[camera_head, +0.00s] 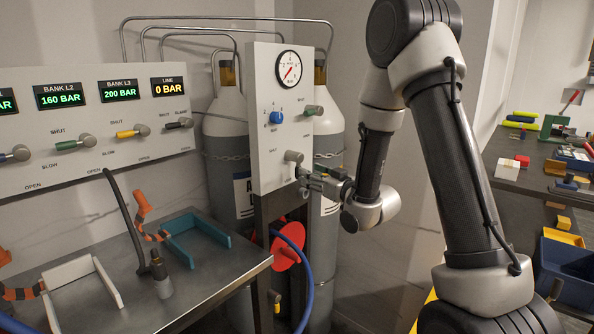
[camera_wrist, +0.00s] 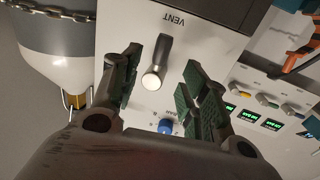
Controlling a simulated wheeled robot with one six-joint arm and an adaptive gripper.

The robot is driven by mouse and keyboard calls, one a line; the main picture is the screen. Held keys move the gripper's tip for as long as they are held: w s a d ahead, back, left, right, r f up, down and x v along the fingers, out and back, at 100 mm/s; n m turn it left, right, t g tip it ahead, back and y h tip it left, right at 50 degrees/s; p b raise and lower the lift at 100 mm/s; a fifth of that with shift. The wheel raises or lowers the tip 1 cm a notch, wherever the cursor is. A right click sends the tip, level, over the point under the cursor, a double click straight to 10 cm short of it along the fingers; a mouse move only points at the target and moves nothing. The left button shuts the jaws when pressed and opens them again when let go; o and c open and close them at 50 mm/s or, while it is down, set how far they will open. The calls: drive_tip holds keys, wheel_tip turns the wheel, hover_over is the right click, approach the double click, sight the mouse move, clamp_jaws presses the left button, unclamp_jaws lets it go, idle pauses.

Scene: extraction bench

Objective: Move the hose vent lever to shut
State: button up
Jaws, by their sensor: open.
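The hose vent lever (camera_head: 293,157) is a short grey handle low on the white gauge panel. In the wrist view the lever (camera_wrist: 155,63) has a pale round end and sits close to the upside-down word VENT. My gripper (camera_wrist: 158,68) is open, with one dark ribbed finger on each side of the lever and visible gaps between. In the head view my gripper (camera_head: 316,180) is at the panel's lower right edge, close to the lever; its fingers partly cover that area. Contact with the panel cannot be told.
The panel also carries a dial gauge (camera_head: 288,68), a blue knob (camera_head: 276,117) and a green-ended lever (camera_head: 313,110). Gas cylinders (camera_head: 225,150) stand behind it. A red hose reel (camera_head: 285,248) with blue hose is below. A bench (camera_head: 215,285) with holders stands left.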

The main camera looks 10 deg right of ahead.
drive_tip(key=x, duration=0.7)
drive_tip(key=shift+w, duration=0.15)
